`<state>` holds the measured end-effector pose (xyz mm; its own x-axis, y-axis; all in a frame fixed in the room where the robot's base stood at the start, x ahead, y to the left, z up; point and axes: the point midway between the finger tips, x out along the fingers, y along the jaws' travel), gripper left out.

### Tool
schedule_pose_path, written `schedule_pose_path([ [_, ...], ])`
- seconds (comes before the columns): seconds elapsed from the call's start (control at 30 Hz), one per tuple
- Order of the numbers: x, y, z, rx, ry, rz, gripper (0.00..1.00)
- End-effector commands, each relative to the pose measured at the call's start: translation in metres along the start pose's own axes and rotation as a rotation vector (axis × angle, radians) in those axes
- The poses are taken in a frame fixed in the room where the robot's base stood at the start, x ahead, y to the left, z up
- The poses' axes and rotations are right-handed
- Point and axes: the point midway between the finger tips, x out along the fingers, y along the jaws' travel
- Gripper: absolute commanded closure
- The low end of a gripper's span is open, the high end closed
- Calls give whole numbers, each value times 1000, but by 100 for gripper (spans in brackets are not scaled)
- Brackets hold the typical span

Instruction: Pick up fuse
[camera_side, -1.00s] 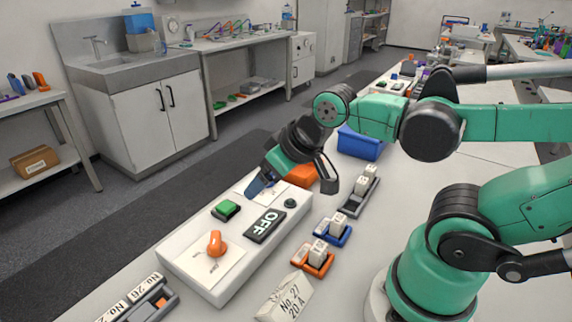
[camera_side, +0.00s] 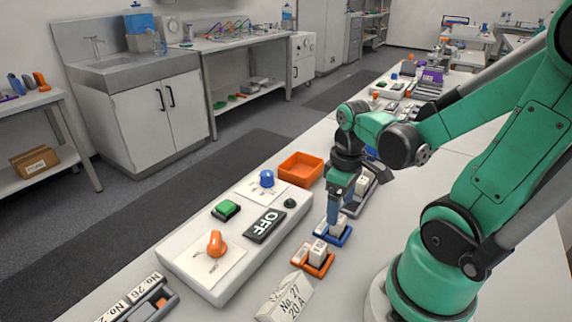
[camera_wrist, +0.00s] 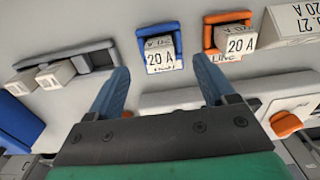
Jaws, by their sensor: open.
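My gripper (camera_side: 334,215) points down over the blue holder (camera_side: 333,240), its fingers at the white fuse (camera_side: 342,226) in that holder. In the wrist view the jaws (camera_wrist: 160,78) are open and empty. The fuse, marked 20 A (camera_wrist: 163,61), shows in the gap between the fingertips, in the blue holder (camera_wrist: 144,32). I cannot tell how far above it the tips are. A second white 20 A fuse (camera_wrist: 236,43) sits in the orange holder (camera_wrist: 228,17), to the right in the wrist view.
A grey holder (camera_wrist: 93,62) with two white fuses is on the left in the wrist view. The control panel (camera_side: 200,280) with its OFF display (camera_side: 265,227) lies beside the holders. An orange bin (camera_side: 300,168) and a white No. 27 block (camera_side: 288,298) are nearby.

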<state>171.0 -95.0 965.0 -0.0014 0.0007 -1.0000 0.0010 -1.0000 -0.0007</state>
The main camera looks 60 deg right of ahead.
Motion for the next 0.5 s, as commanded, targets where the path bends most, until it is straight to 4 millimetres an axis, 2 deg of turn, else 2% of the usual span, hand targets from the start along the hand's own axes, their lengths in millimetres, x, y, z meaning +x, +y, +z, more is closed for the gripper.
schedule_pose_path([
  [0.2,18,0,-1,0,1,1,24],
  [0.5,30,0,0,0,2,1,24],
])
